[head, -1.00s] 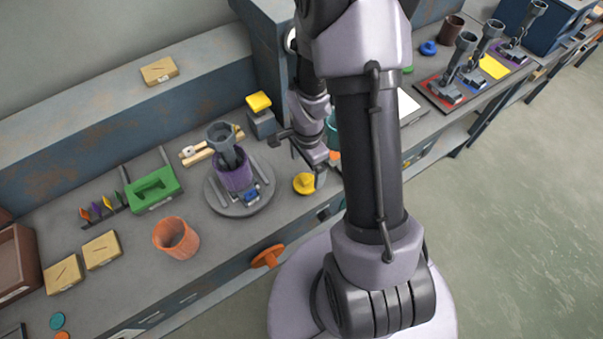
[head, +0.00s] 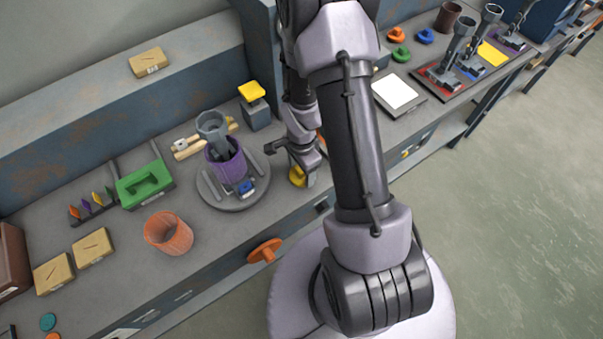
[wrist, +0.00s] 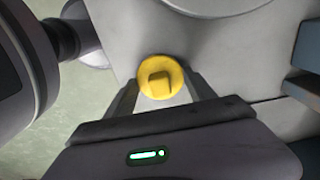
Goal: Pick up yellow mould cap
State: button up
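The yellow mould cap (head: 297,177) is a round disc with a raised grip on top, near the front edge of the bench. In the wrist view the cap (wrist: 160,77) lies centred ahead of my gripper (wrist: 162,84). The two fingers stand apart, one on each side of the cap's raised grip, which has clear gaps beside it. My gripper (head: 300,170) is directly over the cap in the head view and partly hides it. Whether the fingertips touch the disc's rim cannot be told.
Left of the cap, a round plate (head: 212,200) carries a purple mould (head: 226,168) with a grey funnel-like part. A yellow-topped block (head: 253,100) stands behind. An orange cup (head: 168,234) and green box (head: 144,186) are farther left. The bench front edge is close.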

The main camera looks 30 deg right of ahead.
jog(key=c, duration=0.3)
jog(key=shift+r, duration=0.1)
